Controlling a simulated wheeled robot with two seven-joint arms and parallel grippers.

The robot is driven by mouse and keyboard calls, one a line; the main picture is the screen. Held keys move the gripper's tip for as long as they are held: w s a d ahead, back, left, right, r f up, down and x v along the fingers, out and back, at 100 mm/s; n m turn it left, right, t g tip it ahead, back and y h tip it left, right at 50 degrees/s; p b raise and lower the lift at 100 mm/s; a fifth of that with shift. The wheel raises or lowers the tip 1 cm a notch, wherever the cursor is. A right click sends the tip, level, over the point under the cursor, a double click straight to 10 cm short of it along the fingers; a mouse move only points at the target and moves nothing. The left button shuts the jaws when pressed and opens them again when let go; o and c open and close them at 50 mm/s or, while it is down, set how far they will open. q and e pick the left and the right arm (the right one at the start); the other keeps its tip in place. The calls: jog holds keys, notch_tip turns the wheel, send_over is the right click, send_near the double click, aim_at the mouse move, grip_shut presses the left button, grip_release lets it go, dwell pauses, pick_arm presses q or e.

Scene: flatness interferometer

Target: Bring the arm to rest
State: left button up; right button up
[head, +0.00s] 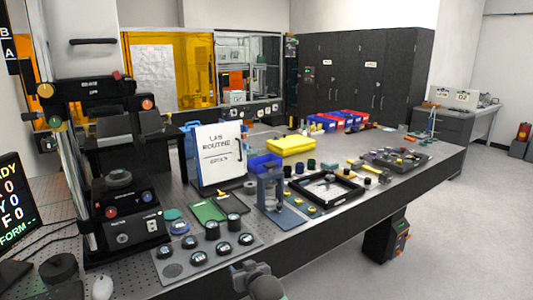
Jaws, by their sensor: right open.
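My right gripper (243,270) shows at the bottom of the head view, just off the near edge of the bench. Nothing shows between its fingers and it stands open, apart from the items on the bench. My left gripper is not in view. The tall black interferometer (120,192) stands at the left of the bench, with a round dark piece (119,178) on its stage. A grey plate (218,262) with several dark round pieces lies in front of it, close to my right gripper.
The perforated bench runs to the right. On it stand a white "LAB ROUTINE" sign (219,156), a blue-grey stand (270,190), a black framed tray (347,199), a yellow tray (291,146) and a parts tray (380,163). A screen (12,205) is far left. Open floor lies at the right.

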jog(key=s+d+f+m+g+h, duration=0.1)
jog(key=s+d+f+g+h, duration=0.1)
jog(key=s+d+f, duration=0.9)
jog(key=s+d+f+m+g+h, duration=0.1)
jog(key=s+d+g, duration=0.1)
jog(key=s+d, duration=0.65)
jog(key=s+d+f+g+h, duration=0.15)
jog(key=s+d, duration=0.25)
jog(key=s, duration=1)
jog(key=s+d+f+m+g+h, duration=0.1)
jog(key=s+d+g, duration=0.2)
jog(key=s+d, duration=0.55)
jog(key=s+a+f, duration=0.2)
jog(key=f, duration=0.9)
jog(key=s+a+f+g, duration=0.1)
jog(key=s+a+f, duration=0.1)
jog(key=f, duration=0.9)
jog(key=s+a+f+g, duration=0.1)
jog(key=s+a+f, duration=0.1)
jog(key=f, duration=0.9)
jog(key=shift+s+a+f, duration=0.2)
jog(key=shift+a+f, duration=0.05)
jog(key=shift+a, duration=0.4)
jog(key=shift+a+r, duration=0.1)
